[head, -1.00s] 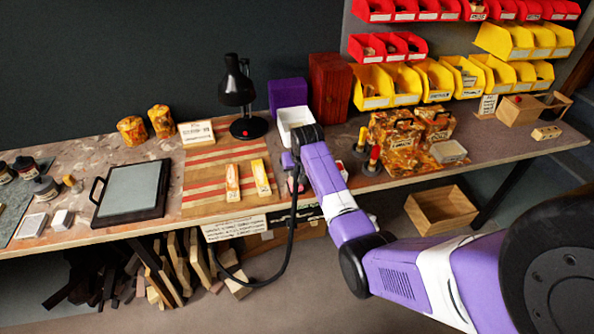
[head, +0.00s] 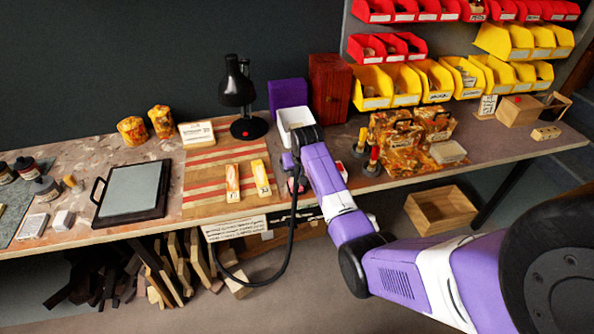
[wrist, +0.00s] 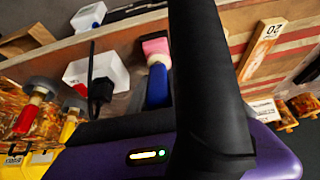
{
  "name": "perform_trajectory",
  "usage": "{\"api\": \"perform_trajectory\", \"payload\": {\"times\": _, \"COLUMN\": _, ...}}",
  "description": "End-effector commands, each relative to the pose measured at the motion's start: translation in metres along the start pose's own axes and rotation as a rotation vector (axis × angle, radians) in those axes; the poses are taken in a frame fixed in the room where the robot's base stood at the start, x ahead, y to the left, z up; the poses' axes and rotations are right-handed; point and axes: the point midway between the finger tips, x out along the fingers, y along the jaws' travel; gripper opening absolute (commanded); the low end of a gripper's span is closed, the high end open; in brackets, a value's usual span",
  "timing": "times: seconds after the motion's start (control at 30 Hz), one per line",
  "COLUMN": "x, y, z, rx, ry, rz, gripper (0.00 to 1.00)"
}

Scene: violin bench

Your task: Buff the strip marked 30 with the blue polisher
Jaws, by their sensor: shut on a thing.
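The blue polisher (wrist: 157,87), a blue handle with a pink pad (wrist: 155,50), is held in my gripper (wrist: 160,104), pad end outward. One black finger covers much of the wrist view. In the head view my arm's end is at the bench's front edge, right of the strips, and hides most of the polisher. Two pale strips with orange marks, a left one (head: 232,183) and a right one (head: 261,178), lie on the striped board (head: 205,207). Their numbers are too small there. One strip (wrist: 263,48) in the wrist view seems to read 20.
A red-handled tool (head: 373,160) and a yellow-handled one (head: 362,140) stand upright right of my arm. A white bin (head: 295,122) is behind it, and a black lamp (head: 238,95) stands behind the board. A dark-framed tray (head: 133,192) lies left of the board.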

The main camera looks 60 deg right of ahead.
Motion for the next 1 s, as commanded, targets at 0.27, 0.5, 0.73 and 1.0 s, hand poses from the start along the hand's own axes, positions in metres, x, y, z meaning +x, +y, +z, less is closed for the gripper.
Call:
{"api": "perform_trajectory", "payload": {"times": 0.27, "x": -0.023, "y": -0.001, "z": -0.013, "rx": -0.001, "ry": 0.005, "rz": -0.001, "gripper": 0.0}}
{"api": "perform_trajectory", "payload": {"times": 0.5, "x": -0.038, "y": -0.001, "z": -0.021, "rx": -0.001, "ry": 0.006, "rz": -0.001, "gripper": 0.0}}
{"api": "perform_trajectory", "payload": {"times": 0.73, "x": -0.051, "y": 0.0, "z": -0.028, "rx": 0.0, "ry": 0.007, "rz": -0.001, "gripper": 0.0}}
{"api": "perform_trajectory", "payload": {"times": 1.0, "x": -0.061, "y": 0.0, "z": -0.033, "rx": 0.0, "ry": 0.006, "rz": 0.0, "gripper": 0.0}}
